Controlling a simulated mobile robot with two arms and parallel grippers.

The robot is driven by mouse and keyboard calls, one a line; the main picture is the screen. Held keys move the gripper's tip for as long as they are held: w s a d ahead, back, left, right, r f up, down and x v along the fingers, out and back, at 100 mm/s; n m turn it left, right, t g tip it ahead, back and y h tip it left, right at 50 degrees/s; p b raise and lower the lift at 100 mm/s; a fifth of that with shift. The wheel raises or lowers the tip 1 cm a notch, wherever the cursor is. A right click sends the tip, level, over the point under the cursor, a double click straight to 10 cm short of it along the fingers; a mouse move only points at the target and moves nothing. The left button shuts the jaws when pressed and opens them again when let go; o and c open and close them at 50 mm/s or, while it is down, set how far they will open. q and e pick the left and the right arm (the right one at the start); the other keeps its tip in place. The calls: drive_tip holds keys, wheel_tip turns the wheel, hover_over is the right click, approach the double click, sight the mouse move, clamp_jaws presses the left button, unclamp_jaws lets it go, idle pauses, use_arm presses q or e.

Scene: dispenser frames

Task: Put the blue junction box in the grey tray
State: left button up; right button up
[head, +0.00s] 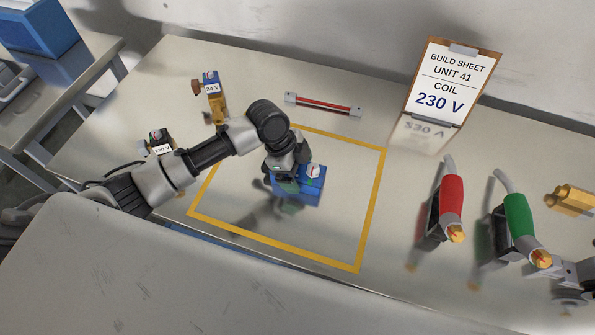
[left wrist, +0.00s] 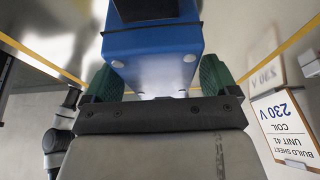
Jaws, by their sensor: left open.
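The blue junction box (head: 311,188) stands inside the yellow outline on the table, with a small pale part on its top. It fills the upper middle of the left wrist view (left wrist: 155,65). My left gripper (head: 287,181) is over the box, its arm coming in from the left. In the left wrist view its green finger pads (left wrist: 157,80) are spread on either side of the box. Whether they touch it I cannot tell.
A 24 V part (head: 212,88) and a 230 V part (head: 160,142) stand left. A red bar (head: 323,105) lies behind. A build sheet (head: 450,85) reads COIL 230 V. Red (head: 451,195) and green (head: 519,214) tools stand right. A blue bin (head: 40,27) is on another table.

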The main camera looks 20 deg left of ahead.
use_arm(q)
drive_tip(key=c, duration=1.2)
